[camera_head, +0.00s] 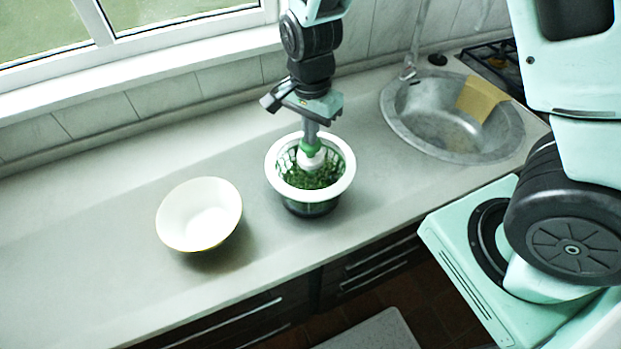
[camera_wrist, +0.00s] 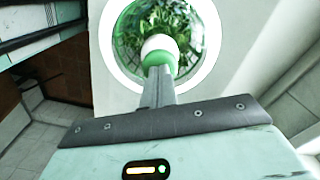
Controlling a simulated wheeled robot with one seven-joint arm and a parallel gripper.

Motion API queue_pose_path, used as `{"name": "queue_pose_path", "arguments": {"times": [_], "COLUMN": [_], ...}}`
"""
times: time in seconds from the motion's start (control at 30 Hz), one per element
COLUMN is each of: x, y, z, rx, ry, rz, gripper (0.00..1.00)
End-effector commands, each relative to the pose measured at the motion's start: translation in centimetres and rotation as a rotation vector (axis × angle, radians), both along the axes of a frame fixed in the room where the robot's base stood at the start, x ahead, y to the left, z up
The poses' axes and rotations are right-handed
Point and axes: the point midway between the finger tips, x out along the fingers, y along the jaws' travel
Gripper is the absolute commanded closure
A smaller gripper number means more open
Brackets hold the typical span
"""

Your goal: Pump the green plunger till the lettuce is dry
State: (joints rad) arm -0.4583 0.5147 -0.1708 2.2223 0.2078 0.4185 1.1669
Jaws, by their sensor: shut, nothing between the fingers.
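The salad spinner (camera_head: 285,195) stands upright on the counter, with a white rim and a dark lower part. Green lettuce (camera_head: 318,178) shows inside it, also in the wrist view (camera_wrist: 135,30). The green plunger (camera_head: 309,146) with a white part below it sits over the middle of the spinner; the wrist view shows its green part (camera_wrist: 160,60). My gripper (camera_head: 311,136) points down from above, shut and empty, its tips at the top of the green plunger. They look to be touching it. The exact contact is hidden by the fingers.
A white bowl (camera_head: 200,212) stands on the counter left of the spinner. A round metal sink (camera_head: 440,125) with a yellow cloth (camera_head: 482,97) on its rim is to the right. The window and tiled wall are behind. The left counter (camera_head: 70,235) is clear.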

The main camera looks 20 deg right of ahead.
Motion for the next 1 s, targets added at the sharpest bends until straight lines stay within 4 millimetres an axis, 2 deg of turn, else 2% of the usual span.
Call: {"name": "queue_pose_path", "arguments": {"times": [0.03,0.1,0.43,0.9,1.0], "x": [0.0,0.0,0.0,0.0,0.0], "y": [0.0,0.0,0.0,0.0,0.0], "z": [1.0,1.2,0.9,-2.8,-2.1], "rx": [0.000,0.000,0.000,0.000,0.000], "ry": [0.001,0.001,0.001,0.002,0.001], "rz": [0.000,0.000,0.001,0.001,0.001], "gripper": [1.00,1.00,1.00,1.00,1.00]}}
